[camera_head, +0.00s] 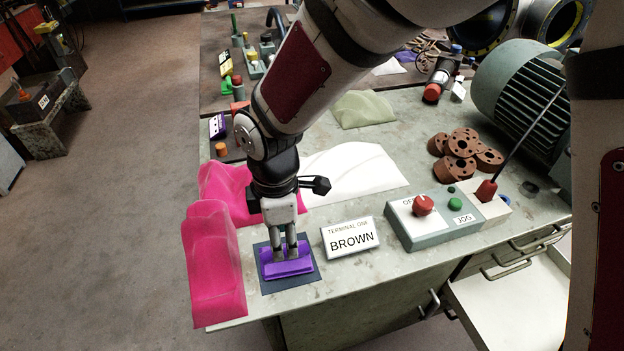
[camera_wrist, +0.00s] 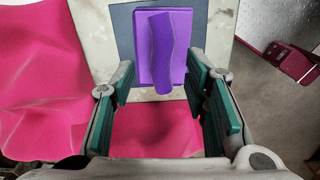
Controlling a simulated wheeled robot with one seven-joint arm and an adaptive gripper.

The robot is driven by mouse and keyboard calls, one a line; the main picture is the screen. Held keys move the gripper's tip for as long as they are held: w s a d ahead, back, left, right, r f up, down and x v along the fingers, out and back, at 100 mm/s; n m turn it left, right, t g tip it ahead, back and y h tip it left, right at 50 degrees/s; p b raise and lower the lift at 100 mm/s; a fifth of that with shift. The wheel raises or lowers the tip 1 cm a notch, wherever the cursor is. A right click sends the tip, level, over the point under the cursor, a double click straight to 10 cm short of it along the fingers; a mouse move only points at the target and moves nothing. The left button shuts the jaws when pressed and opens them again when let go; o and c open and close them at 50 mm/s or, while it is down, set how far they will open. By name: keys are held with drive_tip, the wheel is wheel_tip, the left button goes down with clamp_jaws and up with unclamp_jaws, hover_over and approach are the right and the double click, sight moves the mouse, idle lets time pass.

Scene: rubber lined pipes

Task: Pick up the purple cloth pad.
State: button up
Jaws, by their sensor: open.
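The purple cloth pad (camera_head: 287,265) lies on a dark blue square mat (camera_head: 300,284) near the table's front left corner. It has a raised fold along its middle. My gripper (camera_head: 289,248) points down at the pad from above. In the wrist view the pad (camera_wrist: 164,50) shows just beyond and between the green-padded fingers, and the open jaws (camera_wrist: 166,97) hold nothing. I cannot tell from the head view whether the fingertips touch the pad.
Pink cloth (camera_head: 212,262) drapes over the table edge left of the mat. A "BROWN" sign (camera_head: 350,238) stands to its right, then a control box (camera_head: 440,222) with a red knob. White cloth (camera_head: 352,172) lies behind. An open drawer (camera_head: 508,308) juts out at the front right.

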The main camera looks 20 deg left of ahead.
sight(284, 251)
wheel_tip(284, 251, down, 5)
drive_tip(key=shift+s+f, duration=0.1)
idle(0.3)
clamp_jaws()
